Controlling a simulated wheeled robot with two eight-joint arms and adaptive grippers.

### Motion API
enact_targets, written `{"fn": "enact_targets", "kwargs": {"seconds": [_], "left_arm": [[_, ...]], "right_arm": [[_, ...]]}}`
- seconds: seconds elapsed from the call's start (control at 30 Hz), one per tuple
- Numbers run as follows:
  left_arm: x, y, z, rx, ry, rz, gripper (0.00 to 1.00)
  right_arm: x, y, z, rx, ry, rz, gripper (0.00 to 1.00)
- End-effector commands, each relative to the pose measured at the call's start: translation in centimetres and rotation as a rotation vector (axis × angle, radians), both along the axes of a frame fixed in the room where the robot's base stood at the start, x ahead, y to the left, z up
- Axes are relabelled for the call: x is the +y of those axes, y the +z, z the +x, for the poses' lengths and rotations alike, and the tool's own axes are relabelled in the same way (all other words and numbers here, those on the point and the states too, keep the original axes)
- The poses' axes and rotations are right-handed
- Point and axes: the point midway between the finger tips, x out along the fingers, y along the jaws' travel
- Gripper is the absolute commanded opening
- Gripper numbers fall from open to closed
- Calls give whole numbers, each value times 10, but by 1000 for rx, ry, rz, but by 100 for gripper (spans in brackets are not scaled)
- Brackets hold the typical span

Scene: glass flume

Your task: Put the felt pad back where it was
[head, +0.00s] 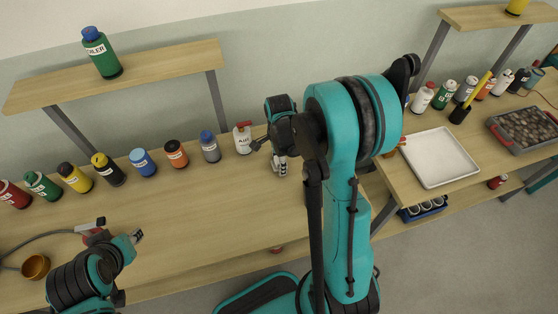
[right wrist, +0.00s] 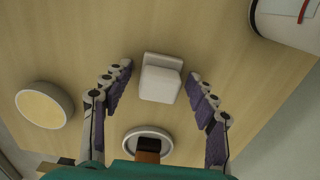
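My right gripper (right wrist: 155,100) is open, its purple-padded fingers spread on either side of a small pale grey-white block (right wrist: 161,80) with a raised strip along one edge. The block lies on the wooden surface, apart from both fingers. I cannot tell for sure whether it is the felt pad. In the head view my right gripper (head: 281,165) is over the right part of the wooden bench (head: 190,230), and my arm hides much around it. My left gripper (head: 120,228) is open and empty above the bench's left part.
The right wrist view shows a pale-rimmed disc (right wrist: 43,105), a white ring (right wrist: 148,142) and a white bottle (right wrist: 285,20) near the block. Several bottles line the bench's back. An orange-brown cup (head: 36,266) stands left. A white tray (head: 438,158) lies right. The bench middle is clear.

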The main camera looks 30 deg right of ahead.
Motion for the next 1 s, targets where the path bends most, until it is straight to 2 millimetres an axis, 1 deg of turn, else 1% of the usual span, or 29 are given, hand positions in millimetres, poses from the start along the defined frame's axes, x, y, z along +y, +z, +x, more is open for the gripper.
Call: {"fn": "enact_targets", "kwargs": {"seconds": [0.17, 0.27, 0.37, 0.5, 0.6, 0.7, 0.8, 0.9, 1.0], "left_arm": [[0, 2, 0, 0, 0, 0, 33], [0, 8, 0, 0, 0, 0, 33], [0, 15, 0, 0, 0, 0, 33], [0, 26, 0, 0, 0, 0, 33], [0, 33, 0, 0, 0, 0, 33], [0, 38, 0, 0, 0, 0, 33], [0, 41, 0, 0, 0, 0, 33], [0, 43, 0, 0, 0, 0, 33], [0, 43, 0, 0, 0, 0, 33]], "right_arm": [[0, 2, 0, 0, 0, 0, 58], [0, 12, 0, 0, 0, 0, 58], [0, 32, 0, 0, 0, 0, 58], [0, 65, 0, 0, 0, 0, 58], [0, 87, 0, 0, 0, 0, 58], [0, 104, 0, 0, 0, 0, 58], [0, 116, 0, 0, 0, 0, 58], [1, 123, -1, -3, 9, -1, 58], [7, 134, -5, -27, 84, -8, 58]]}}
